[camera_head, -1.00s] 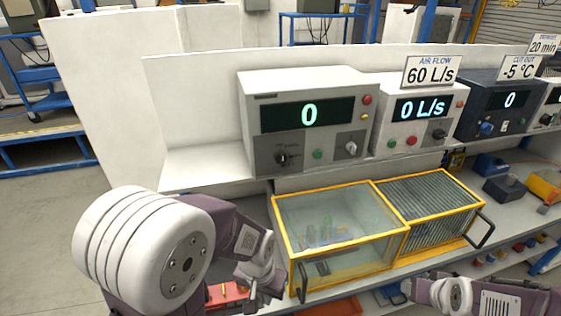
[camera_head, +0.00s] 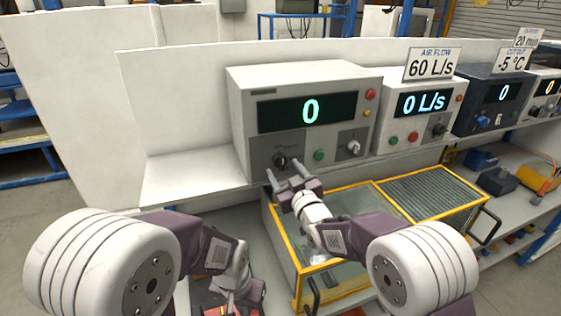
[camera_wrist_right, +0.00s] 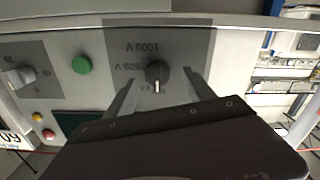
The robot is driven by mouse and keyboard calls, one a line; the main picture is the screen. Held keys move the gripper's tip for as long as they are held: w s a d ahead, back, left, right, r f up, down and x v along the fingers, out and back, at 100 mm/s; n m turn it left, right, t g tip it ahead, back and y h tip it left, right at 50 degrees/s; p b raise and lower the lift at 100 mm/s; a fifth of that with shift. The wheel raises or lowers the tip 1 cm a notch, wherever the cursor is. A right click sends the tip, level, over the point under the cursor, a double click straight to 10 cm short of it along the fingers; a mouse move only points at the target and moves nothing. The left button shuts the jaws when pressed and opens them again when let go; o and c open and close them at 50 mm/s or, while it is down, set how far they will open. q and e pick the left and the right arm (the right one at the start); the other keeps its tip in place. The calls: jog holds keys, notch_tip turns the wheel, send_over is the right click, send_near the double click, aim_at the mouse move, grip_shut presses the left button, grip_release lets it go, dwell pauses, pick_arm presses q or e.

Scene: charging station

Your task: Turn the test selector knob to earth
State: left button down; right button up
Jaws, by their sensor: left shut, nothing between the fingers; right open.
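The test selector knob (camera_head: 281,160) is a dark knob at the lower left of the large grey tester (camera_head: 243,105), whose display reads 0. In the right wrist view the knob (camera_wrist_right: 157,72) appears upside down. Its white mark points down in that picture, near a partly hidden label; "500 V" and "1000 V" are readable. My right gripper (camera_head: 283,168) is open, its fingers spread either side of the knob in the wrist view, just in front of the panel. I cannot tell whether they touch it. My left gripper (camera_head: 235,292) is shut and empty, low in front of the bench.
A yellow-framed glass case (camera_head: 350,192) lies below my right gripper. A green button (camera_head: 319,155) and a second knob (camera_head: 353,147) are right of the selector. The air flow unit (camera_head: 414,85) stands beside the tester. The shelf left of the tester is clear.

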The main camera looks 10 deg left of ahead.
jog(key=shift+w+a+r, duration=0.2)
jog(key=shift+w+a, duration=0.2)
jog(key=shift+w, duration=0.3)
jog(key=shift+w+p, duration=0.4)
jog(key=shift+w+a+f, duration=0.1)
jog(key=shift+w+a, duration=0.1)
jog(key=shift+a, duration=0.05)
grip_shut()
jog(key=shift+f+m+b, duration=0.15)
jog(key=shift+m+b, duration=0.45)
jog(key=shift+b, duration=0.3)
jog(key=shift+f+m+b, duration=0.1)
jog(key=shift+m+b, duration=1.1)
jog(key=shift+b, duration=0.05)
jog(key=m+b, duration=0.2)
jog(key=m, duration=0.1)
jog(key=shift+d, duration=0.1)
pick_arm(q)
notch_tip(320, 180, down, 7)
jog(key=b, duration=0.2)
jog(key=shift+s+d+r, duration=0.15)
jog(key=shift+d, duration=0.05)
pick_arm(e)
jog(key=shift+m, duration=1.4)
jog(key=shift+r+m, duration=0.2)
jog(key=shift+m, duration=0.1)
